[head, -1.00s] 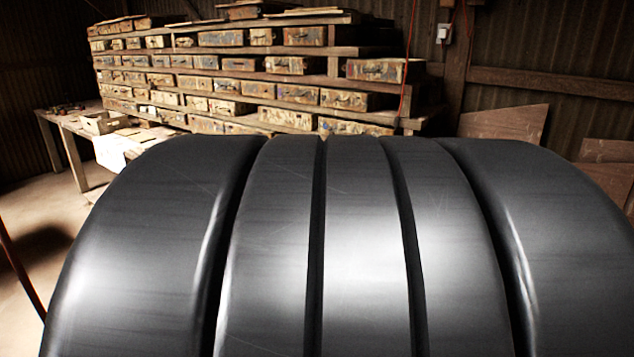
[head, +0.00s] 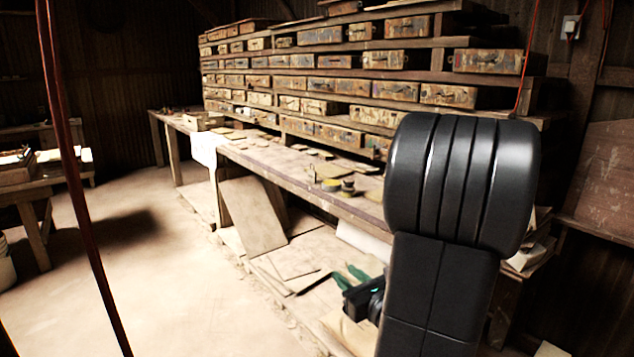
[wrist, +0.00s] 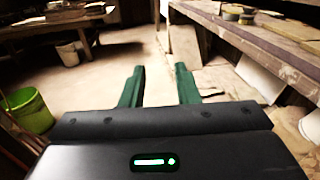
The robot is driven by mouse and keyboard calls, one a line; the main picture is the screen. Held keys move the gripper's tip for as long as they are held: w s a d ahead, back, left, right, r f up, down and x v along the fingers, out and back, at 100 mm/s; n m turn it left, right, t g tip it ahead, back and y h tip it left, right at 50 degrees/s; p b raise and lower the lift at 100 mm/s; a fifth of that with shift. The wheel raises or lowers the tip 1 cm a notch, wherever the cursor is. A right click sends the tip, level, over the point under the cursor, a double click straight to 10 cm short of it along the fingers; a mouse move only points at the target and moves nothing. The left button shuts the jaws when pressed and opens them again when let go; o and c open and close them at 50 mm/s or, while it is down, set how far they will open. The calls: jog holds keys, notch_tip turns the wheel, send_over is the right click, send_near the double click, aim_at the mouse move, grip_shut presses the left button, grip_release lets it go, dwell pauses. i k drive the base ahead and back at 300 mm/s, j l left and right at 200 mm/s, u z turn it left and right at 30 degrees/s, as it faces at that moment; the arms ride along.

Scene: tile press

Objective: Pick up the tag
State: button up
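I cannot make out a tag in either view. My gripper (head: 348,277) shows low in the head view, beyond my black arm, and its green fingers point away beside the long workbench (head: 290,176). In the wrist view my gripper (wrist: 158,84) has its two green fingers wide apart, with only floor between them. Nothing is held. My arm hides part of the bench's right end.
Small tins (head: 331,185) and flat pieces lie on the bench. Wooden boxes (head: 397,59) fill the shelves behind it. A board (head: 252,217) leans below. A red pole (head: 75,180) crosses the left. A green bucket (wrist: 31,110) stands left in the wrist view. The floor (head: 175,270) is open.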

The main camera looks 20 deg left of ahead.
aim_at(312, 173)
jog(key=i+j+z, duration=0.45)
jog(key=i+j, duration=1)
jog(key=j, duration=0.3)
jog(key=i+j+z, duration=0.1)
jog(key=j, duration=0.35)
jog(key=i+j, duration=0.15)
jog(key=j, duration=0.25)
